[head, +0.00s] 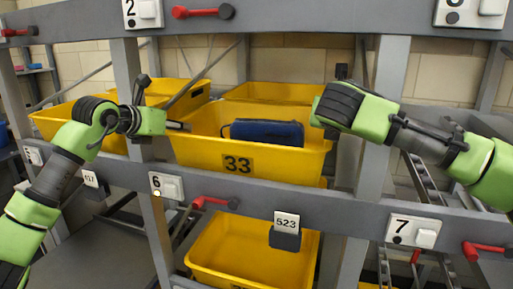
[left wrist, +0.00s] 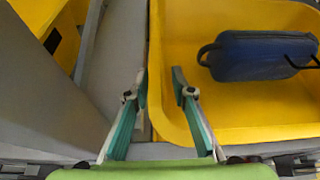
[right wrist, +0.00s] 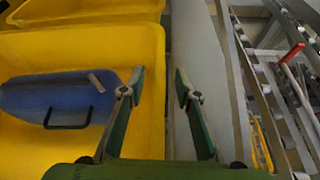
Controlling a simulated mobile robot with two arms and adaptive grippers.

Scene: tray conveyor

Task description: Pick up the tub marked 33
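The yellow tub marked 33 (head: 200,151) sits on the rack's middle level, with a dark blue case (head: 267,133) in it. My left gripper (head: 187,127) is at the tub's left side. In the left wrist view its fingers (left wrist: 161,82) are open, one each side of the tub's left rim (left wrist: 154,50). My right gripper is at the tub's right side; in the head view its fingers are hidden behind its own hand. In the right wrist view its fingers (right wrist: 159,78) are open, with the tub's right rim (right wrist: 162,50) between them. Contact with the rim cannot be told.
Other yellow tubs stand left (head: 110,142) and behind (head: 270,92). Another tub (head: 235,255) is on the level below. A grey rack beam (head: 270,197) runs in front, with grey uprights (head: 383,100) near both arms. Red levers (head: 208,202) stick out from the beams.

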